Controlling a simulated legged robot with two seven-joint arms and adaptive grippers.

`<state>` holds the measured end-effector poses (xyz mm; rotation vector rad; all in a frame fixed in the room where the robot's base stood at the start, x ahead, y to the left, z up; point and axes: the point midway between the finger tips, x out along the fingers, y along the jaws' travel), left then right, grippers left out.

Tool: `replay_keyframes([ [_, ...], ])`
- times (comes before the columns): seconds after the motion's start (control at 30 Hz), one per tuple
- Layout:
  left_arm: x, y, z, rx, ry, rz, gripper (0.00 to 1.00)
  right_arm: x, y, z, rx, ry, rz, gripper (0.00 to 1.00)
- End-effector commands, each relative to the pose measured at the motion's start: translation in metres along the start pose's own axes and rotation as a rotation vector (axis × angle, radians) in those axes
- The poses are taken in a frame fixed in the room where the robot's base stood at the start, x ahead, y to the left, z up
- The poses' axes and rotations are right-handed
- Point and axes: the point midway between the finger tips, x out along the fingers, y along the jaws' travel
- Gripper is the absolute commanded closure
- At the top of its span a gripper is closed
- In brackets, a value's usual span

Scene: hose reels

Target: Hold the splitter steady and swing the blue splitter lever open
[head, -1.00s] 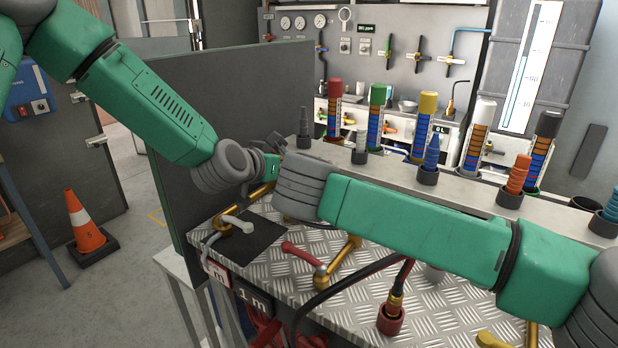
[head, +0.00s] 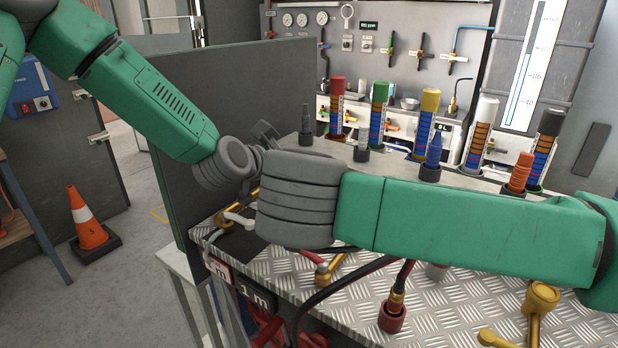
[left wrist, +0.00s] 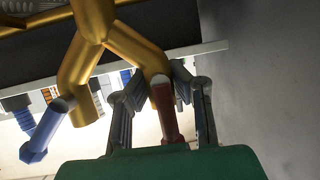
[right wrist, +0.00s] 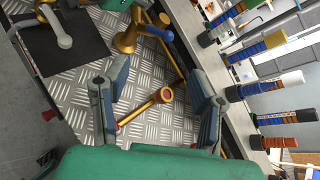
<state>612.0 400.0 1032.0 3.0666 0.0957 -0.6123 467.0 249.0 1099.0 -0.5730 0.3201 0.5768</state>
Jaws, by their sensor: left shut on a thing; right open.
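The gold Y-shaped splitter (left wrist: 95,28) fills the upper left of the left wrist view. Its blue lever (left wrist: 42,135) hangs from the left branch, and its red lever (left wrist: 164,112) from the right branch. My left gripper (left wrist: 160,100) is shut around the right branch at the red lever. The blue lever is clear of the left fingers. My right gripper (right wrist: 158,100) is open in the right wrist view, with no object held between its fingers. In the head view my right wrist and forearm hide the splitter's levers and most of both grippers.
The chequered metal bench top (head: 450,270) carries brass fittings (head: 540,298), a red hose coupling (head: 392,318) and a black mat (right wrist: 75,60). A row of coloured hose columns (head: 424,120) stands along the back. A dark panel (head: 240,100) rises at the left.

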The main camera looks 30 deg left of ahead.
Motion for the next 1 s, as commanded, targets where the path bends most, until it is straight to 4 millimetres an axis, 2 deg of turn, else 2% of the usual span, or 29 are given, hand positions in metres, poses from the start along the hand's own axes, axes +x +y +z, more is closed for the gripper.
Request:
replay_keyframes([
  [0.1,0.000,0.000,0.000,0.000,0.000,-0.001,1.00,0.000,0.000,0.000,0.000,0.000,0.000,0.49],
  [0.17,0.000,0.000,0.000,0.000,0.000,-0.001,1.00,0.000,0.000,0.000,-0.002,-0.001,-0.001,0.66],
  [0.27,0.000,0.000,0.000,0.000,0.000,-0.001,1.00,0.002,-0.001,0.000,-0.046,-0.014,-0.010,0.66],
  [0.37,0.000,0.000,0.000,0.000,0.001,-0.001,1.00,0.005,-0.004,-0.002,-0.184,-0.051,-0.038,0.66],
  [0.47,0.000,0.000,0.000,0.000,0.001,-0.001,1.00,0.010,-0.008,-0.006,-0.429,-0.108,-0.089,0.66],
  [0.8,0.000,0.000,0.000,0.000,0.001,-0.001,1.00,0.021,-0.011,-0.032,-1.491,-0.276,-0.356,0.66],
  [0.9,0.000,0.000,0.000,0.000,0.001,0.000,1.00,0.022,-0.010,-0.040,-1.718,-0.299,-0.421,0.66],
  [1.0,0.000,0.000,0.000,0.000,0.001,0.000,1.00,0.022,-0.009,-0.047,-1.874,-0.311,-0.469,0.66],
])
